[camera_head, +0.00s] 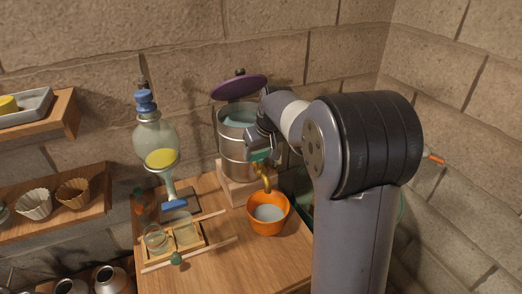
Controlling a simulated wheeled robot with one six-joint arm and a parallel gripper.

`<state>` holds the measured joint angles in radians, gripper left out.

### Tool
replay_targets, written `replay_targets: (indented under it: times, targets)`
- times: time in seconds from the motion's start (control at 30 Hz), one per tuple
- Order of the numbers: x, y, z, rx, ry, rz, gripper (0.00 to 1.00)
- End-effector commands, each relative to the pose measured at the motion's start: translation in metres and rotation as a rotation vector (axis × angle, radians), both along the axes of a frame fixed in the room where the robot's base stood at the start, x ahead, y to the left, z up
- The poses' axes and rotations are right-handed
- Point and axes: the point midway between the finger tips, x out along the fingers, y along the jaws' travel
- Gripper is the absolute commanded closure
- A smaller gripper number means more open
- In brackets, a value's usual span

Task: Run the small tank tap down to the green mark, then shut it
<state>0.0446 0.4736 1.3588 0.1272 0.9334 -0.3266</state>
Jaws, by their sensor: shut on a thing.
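The small metal tank (231,150) stands on a wooden block at the back of the table, its top open with pale blue-green liquid inside. Its purple lid (239,87) is tilted up above it. A brass tap (267,181) is at the tank's front right, its spout above an orange bowl (267,226) that holds greyish liquid. My gripper (260,152) is in front of the tank, shut at the tap's upper part. The handle is mostly hidden by the jaws. A green patch shows by the jaws; I cannot tell whether it is the mark or the handle.
A glass separating flask (155,137) with a yellow layer and blue stopper stands left of the tank. A wooden rack (156,262) with glass jars lies in front of it. Shelves (60,215) are at the left. The table's front is clear.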

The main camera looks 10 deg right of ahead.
Motion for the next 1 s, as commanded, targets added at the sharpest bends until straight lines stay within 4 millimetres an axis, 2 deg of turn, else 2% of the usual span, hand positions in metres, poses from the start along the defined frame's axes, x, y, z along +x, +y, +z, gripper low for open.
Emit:
replay_targets:
  times: [0.7, 1.0]
  targets:
    - [0.0017, -0.0029, 0.0003, 0.001, -0.001, 0.47, 0.54]
    - [0.0021, -0.0033, 0.0005, 0.001, -0.001, 0.585, 0.54]
